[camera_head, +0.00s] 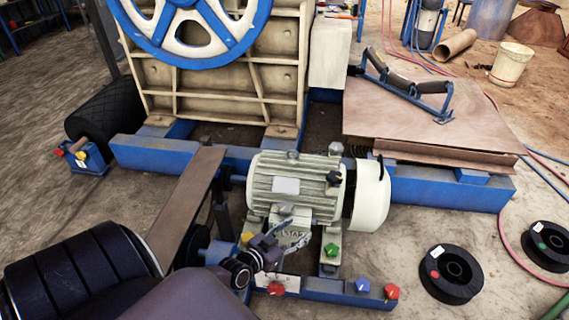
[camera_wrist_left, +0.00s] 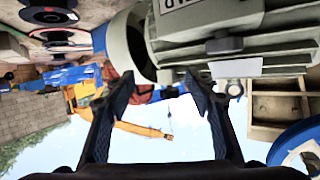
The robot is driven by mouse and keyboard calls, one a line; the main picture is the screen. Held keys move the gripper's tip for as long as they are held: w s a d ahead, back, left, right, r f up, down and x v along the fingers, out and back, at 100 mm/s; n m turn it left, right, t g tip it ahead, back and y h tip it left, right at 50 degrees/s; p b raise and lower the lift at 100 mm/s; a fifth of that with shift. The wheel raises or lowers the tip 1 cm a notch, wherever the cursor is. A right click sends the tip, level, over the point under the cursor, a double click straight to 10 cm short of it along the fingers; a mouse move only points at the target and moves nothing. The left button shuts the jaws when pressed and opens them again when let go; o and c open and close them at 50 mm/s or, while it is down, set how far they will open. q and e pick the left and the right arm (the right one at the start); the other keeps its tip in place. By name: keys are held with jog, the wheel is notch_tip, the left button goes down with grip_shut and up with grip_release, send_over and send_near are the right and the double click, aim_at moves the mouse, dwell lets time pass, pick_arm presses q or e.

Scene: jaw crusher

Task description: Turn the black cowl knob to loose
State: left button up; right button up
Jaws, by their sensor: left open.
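A small black knob (camera_head: 334,179) sits on the right end of the grey-green ribbed motor (camera_head: 300,180), beside its pale rounded cowl (camera_head: 372,195). My left gripper (camera_head: 292,232) is at the near side of the motor, below and to the left of the black knob and apart from it. Its fingers are spread, and nothing is held. In the left wrist view the two fingers of the left gripper (camera_wrist_left: 160,80) stand apart, with the motor (camera_wrist_left: 235,30) and cowl (camera_wrist_left: 128,42) above them. I cannot make out the black knob there. My right gripper is not in view.
Yellow (camera_head: 247,238), green (camera_head: 331,250), red (camera_head: 276,288) and blue (camera_head: 362,285) knobs surround the motor's feet and the blue base rail (camera_head: 330,292). A brown belt (camera_head: 185,205) runs to the left. Black spools (camera_head: 432,276) lie on the ground at right.

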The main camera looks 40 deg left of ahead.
pick_arm(q)
jog(key=s+d+f+g+p, duration=0.1)
jog(key=s+f+g+p, duration=0.1)
jog(key=s+f+p, duration=0.1)
jog(key=shift+s+f+p, duration=0.4)
jog(key=shift+s+f, duration=0.05)
jog(key=shift+s, duration=0.55)
jog(key=shift+d, duration=0.1)
